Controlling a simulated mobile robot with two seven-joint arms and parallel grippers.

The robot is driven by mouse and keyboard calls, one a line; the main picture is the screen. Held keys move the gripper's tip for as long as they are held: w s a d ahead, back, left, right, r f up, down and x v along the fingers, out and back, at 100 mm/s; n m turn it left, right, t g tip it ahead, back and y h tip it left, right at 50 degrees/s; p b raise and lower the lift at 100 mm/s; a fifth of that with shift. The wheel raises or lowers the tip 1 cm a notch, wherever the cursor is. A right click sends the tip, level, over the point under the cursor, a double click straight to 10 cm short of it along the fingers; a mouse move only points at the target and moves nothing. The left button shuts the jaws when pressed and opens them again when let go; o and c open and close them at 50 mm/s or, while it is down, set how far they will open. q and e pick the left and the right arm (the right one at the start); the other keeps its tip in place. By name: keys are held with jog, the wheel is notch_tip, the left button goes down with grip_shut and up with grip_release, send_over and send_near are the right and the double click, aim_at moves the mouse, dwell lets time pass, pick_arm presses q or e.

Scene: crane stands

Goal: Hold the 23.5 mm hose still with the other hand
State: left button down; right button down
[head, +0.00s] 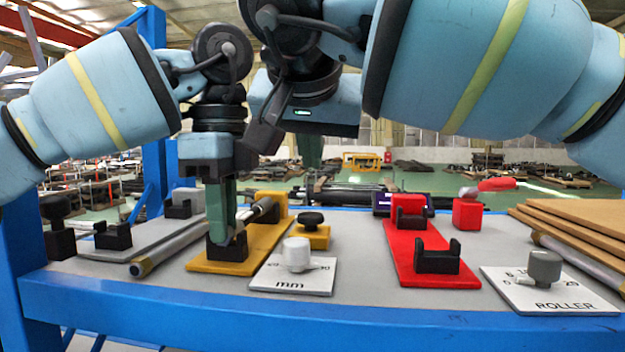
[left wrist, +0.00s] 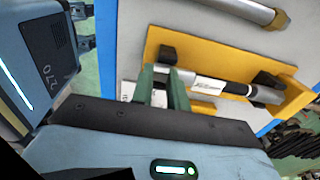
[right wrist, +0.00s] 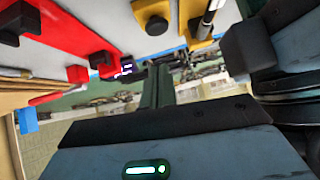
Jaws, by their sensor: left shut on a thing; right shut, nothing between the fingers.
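A grey and black hose (head: 258,211) lies across the black cradles of the yellow stand (head: 208,263). In the left wrist view the hose (left wrist: 222,87) carries a white label, too small to read. My left gripper (head: 222,236) points down at the front end of this hose, its fingers shut on it at the near cradle. The left fingertips (left wrist: 166,76) also show in the left wrist view. My right gripper (head: 311,165) hangs higher, behind and to the right of the hose. Its fingers (right wrist: 157,75) are shut and empty, apart from everything.
A loose grey tube (head: 172,251) lies left of the yellow stand. The red stand (head: 412,262) has an empty cradle. A white "mm" dial plate (head: 290,283) and a "ROLLER" dial plate (head: 545,297) sit at the front. Brown boards (head: 580,215) are stacked at right.

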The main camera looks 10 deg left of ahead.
pick_arm(q)
jog(key=shift+f, duration=0.1)
pick_arm(e)
jog(key=v, duration=0.3)
jog(key=shift+s+r, duration=0.1)
jog(key=shift+r, duration=0.1)
dwell(0.5)
pick_arm(q)
jog(key=c, duration=1.3)
grip_release()
jog(key=shift+r, duration=0.2)
jog(key=shift+r, duration=3.6)
